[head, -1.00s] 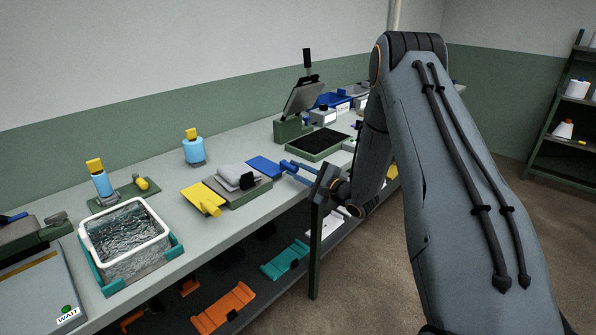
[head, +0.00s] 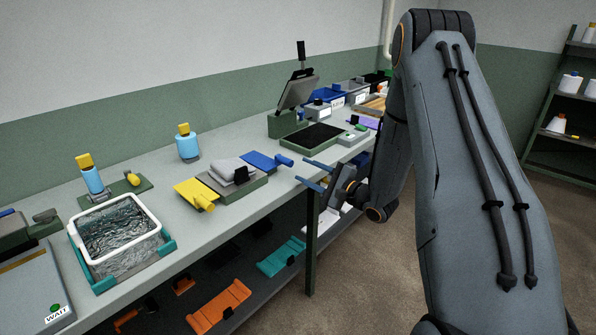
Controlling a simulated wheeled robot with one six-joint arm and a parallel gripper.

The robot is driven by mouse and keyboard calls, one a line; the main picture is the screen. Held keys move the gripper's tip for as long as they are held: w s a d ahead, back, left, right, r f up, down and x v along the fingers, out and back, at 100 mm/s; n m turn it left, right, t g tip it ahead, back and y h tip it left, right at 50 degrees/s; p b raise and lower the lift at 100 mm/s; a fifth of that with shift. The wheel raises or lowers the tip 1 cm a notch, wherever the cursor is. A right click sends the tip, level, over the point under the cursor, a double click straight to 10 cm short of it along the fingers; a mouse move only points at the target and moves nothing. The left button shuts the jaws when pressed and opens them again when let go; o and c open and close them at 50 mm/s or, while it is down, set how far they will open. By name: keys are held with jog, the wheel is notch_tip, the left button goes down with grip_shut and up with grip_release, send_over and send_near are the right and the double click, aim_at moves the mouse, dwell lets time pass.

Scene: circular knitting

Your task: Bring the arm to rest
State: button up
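My gripper (head: 312,174) is in front of the bench's front edge, right of the blue paddle-like piece (head: 266,161). Its two blue fingers are spread apart with nothing visible between them. The fingers point left towards the bench and are apart from the blue piece. My arm is bent, with its elbow high at the upper right and the wrist hanging low beside the bench.
The bench (head: 150,204) runs along the wall and holds a water basin (head: 118,232), a yellow paddle (head: 194,193), grey cloth (head: 235,171), bottles and a tilted screen (head: 297,91). A lower shelf carries orange (head: 219,307) and teal holders (head: 281,257). Open floor lies right.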

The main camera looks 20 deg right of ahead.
jog(key=shift+s+d, duration=0.25)
jog(key=shift+s, duration=0.2)
